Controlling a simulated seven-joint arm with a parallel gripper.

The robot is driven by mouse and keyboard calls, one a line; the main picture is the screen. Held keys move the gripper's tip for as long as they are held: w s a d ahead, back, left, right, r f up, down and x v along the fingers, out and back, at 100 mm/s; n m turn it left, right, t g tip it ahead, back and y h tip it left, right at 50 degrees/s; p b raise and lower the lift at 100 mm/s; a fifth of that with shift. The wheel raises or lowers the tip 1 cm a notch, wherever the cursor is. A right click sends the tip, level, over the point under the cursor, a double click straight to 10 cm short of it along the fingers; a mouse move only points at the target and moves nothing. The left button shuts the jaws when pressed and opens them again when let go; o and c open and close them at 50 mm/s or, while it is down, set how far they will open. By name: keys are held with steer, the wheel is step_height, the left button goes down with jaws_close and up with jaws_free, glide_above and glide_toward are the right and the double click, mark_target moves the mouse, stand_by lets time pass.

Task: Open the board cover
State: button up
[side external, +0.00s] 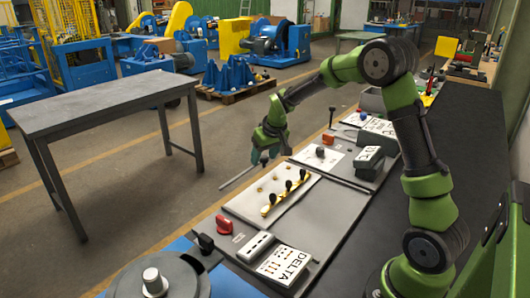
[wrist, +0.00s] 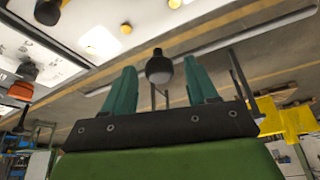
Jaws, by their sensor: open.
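A grey board (side external: 315,225) lies on the dark bench and carries a white plate (side external: 247,207) with a yellow strip and black knobs (side external: 289,186). I cannot tell for sure which part is its cover. My gripper (side external: 264,158) is over the far side of the board, beside a thin grey bar (side external: 237,179). In the wrist view its two teal fingers (wrist: 161,88) are apart. A dark rounded knob (wrist: 159,68) shows between them, with no clear contact. A long grey bar (wrist: 250,32) runs behind the fingers.
A red knob (side external: 224,224) and a white DELTA box (side external: 284,263) stand at the near end. A grey table (side external: 110,95) stands across the aisle.

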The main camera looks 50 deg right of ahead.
jaws_close()
steer(key=s, duration=1.6)
jaws_free()
steer(key=v, duration=1.7)
